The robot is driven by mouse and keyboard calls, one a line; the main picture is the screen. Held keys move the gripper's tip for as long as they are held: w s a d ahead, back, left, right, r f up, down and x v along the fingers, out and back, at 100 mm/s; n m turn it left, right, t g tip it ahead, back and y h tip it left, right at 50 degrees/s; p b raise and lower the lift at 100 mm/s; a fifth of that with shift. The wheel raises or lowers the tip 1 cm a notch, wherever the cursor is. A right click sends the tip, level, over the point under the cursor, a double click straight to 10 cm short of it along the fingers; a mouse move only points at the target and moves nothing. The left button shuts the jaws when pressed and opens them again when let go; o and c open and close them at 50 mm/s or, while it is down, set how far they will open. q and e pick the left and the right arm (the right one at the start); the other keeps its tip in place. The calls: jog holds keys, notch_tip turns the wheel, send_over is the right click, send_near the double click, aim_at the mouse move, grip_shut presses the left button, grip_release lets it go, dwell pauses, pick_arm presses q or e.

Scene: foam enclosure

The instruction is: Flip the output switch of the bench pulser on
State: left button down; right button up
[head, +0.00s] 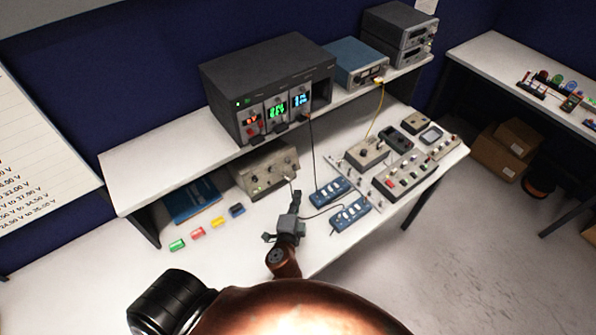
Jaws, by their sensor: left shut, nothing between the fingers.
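A beige bench box with knobs on its front (268,173) stands on the worktop under the shelf. It looks like the bench pulser, but its labels are too small to read. Its output switch is too small to make out, so I cannot tell its position. My left gripper (296,198) is shut and empty, with its fingers pointing toward the lower right part of that box's front. I cannot tell whether the fingertips touch it. My right gripper is not in view.
Blue switch strips (331,192) lie right of my left gripper with a black cable. Several small coloured blocks (197,233) and a blue tray (192,200) lie left. A shelf (160,166) carrying a dark rack (270,78) overhangs the box. Beige panels (415,170) stand farther right.

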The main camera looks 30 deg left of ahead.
pick_arm(q)
jog(key=p, duration=0.2)
send_near(295, 168)
jog(key=w+d, duration=0.1)
jog(key=w, duration=0.4)
jog(key=shift+w+a+f, duration=0.2)
jog(key=shift+w+a, duration=0.15)
jog(key=shift+a, duration=0.35)
jog(key=shift+w+a+f, duration=0.15)
jog(key=shift+w+a, duration=0.2)
jog(key=shift+a, duration=0.35)
jog(key=shift+a, duration=0.1)
